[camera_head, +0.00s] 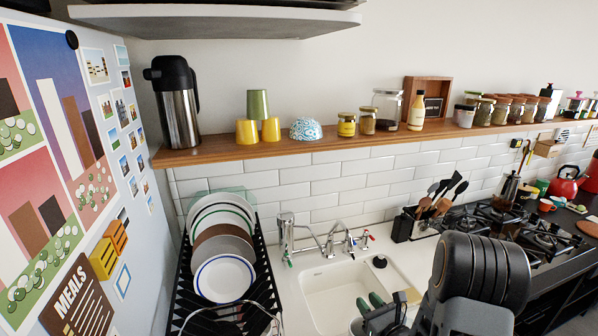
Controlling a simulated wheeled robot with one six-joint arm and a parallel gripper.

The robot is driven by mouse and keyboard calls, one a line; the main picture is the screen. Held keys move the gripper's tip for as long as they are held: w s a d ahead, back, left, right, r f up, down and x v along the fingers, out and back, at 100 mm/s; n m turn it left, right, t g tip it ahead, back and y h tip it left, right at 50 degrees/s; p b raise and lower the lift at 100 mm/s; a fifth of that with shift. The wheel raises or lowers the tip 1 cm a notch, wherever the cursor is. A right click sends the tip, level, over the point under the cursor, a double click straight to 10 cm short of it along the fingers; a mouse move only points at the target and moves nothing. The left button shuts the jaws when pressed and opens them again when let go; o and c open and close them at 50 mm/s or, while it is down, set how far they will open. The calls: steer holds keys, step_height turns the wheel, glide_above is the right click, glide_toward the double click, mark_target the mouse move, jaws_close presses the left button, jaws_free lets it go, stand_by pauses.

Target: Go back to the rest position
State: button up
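My arm (480,270) rises at the lower right, with thick black rings and a grey link. My gripper (382,316) shows at the bottom edge, over the front of the sink (335,285). Two green, rounded pieces stand side by side at it; I cannot tell whether they are its fingertips or something behind it. Its lower part is cut off by the frame, so its opening is unclear. The gas hob (545,243), with black grates, lies to the right, partly hidden by my arm.
A dish rack (180,285) with several plates stands left of the sink. Taps (340,240) rise behind the sink. A utensil holder (405,226) stands beside the hob. A red kettle (563,184) is at the back right. A fridge (140,190) borders the left; a shelf (330,145) runs above.

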steer(key=s+a+r+n+g+y, duration=0.1)
steer(key=s+a+n+g+y, duration=0.6)
steer(key=s+a+n+g, duration=0.55)
steer(key=s+d+r+n+g+h, duration=0.2)
steer(key=d+n+g+h, duration=0.4)
steer(key=n, duration=0.7)
step_height(320, 180, up, 11)
steer(key=d+n+t+h, duration=0.1)
steer(key=n+t+h, duration=0.5)
steer(key=n, duration=0.1)
steer(key=shift+w+r, duration=0.2)
steer(key=shift+w, duration=0.1)
